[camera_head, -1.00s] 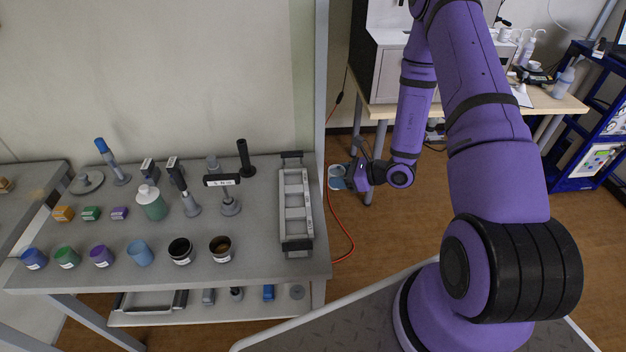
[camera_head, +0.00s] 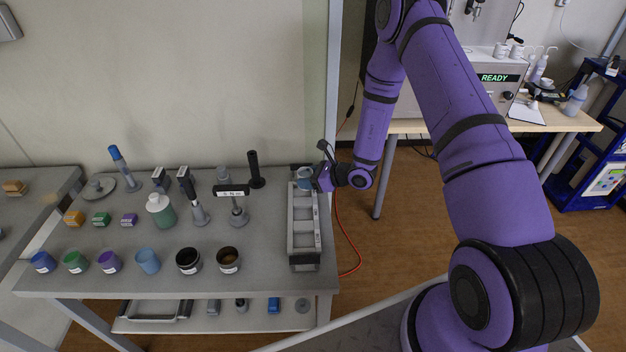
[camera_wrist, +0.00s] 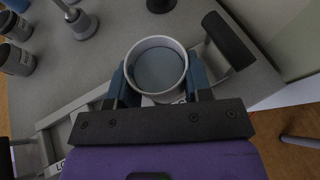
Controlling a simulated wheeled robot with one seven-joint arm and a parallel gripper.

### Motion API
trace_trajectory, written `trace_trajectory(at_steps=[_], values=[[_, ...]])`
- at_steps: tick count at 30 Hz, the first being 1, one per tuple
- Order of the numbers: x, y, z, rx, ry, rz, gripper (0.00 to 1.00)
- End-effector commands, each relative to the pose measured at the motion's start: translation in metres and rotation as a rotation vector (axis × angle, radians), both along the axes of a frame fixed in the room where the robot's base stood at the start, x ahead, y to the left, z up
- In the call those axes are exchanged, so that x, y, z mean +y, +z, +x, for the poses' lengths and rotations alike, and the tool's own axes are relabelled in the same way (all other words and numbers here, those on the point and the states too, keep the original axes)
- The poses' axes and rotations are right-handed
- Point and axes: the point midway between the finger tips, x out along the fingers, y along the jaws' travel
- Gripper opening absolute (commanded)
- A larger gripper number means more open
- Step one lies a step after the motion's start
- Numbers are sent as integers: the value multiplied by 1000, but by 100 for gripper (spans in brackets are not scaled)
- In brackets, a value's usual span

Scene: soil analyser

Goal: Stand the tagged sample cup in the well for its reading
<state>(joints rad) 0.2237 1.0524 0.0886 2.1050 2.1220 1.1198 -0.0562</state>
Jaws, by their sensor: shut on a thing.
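My gripper (camera_head: 310,179) is shut on a round cup (camera_head: 303,173), at the far end of the grey carrier tray on the bench. In the wrist view the cup (camera_wrist: 157,68) has a pale rim and a blue-grey inside, upright between the two blue fingers of my gripper (camera_wrist: 158,82). A bit of white label shows on its near side, too small to read. I cannot tell whether the cup touches the tray. The analyser (camera_head: 500,74), with a green READY display, stands on the wooden table at the back right. Its well cannot be made out; my arm covers part of that area.
The grey tray (camera_head: 291,240) with black handles lies at the bench's right end. Several cups, a green bottle (camera_head: 161,212), stamps and small coloured blocks fill the bench to its left. An orange cable (camera_head: 345,235) hangs beside the bench. Floor is open between bench and table.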

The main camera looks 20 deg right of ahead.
Motion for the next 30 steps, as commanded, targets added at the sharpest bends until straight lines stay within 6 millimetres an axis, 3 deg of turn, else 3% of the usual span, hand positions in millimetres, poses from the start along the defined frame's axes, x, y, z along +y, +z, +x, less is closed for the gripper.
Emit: trace_trajectory(at_steps=[7, 19, 30], values=[[10, -1, 10, -1, 3, 0, 16], [8, -35, 9, 0, 0, 0, 16], [8, -37, 9, 0, 0, 0, 16]])
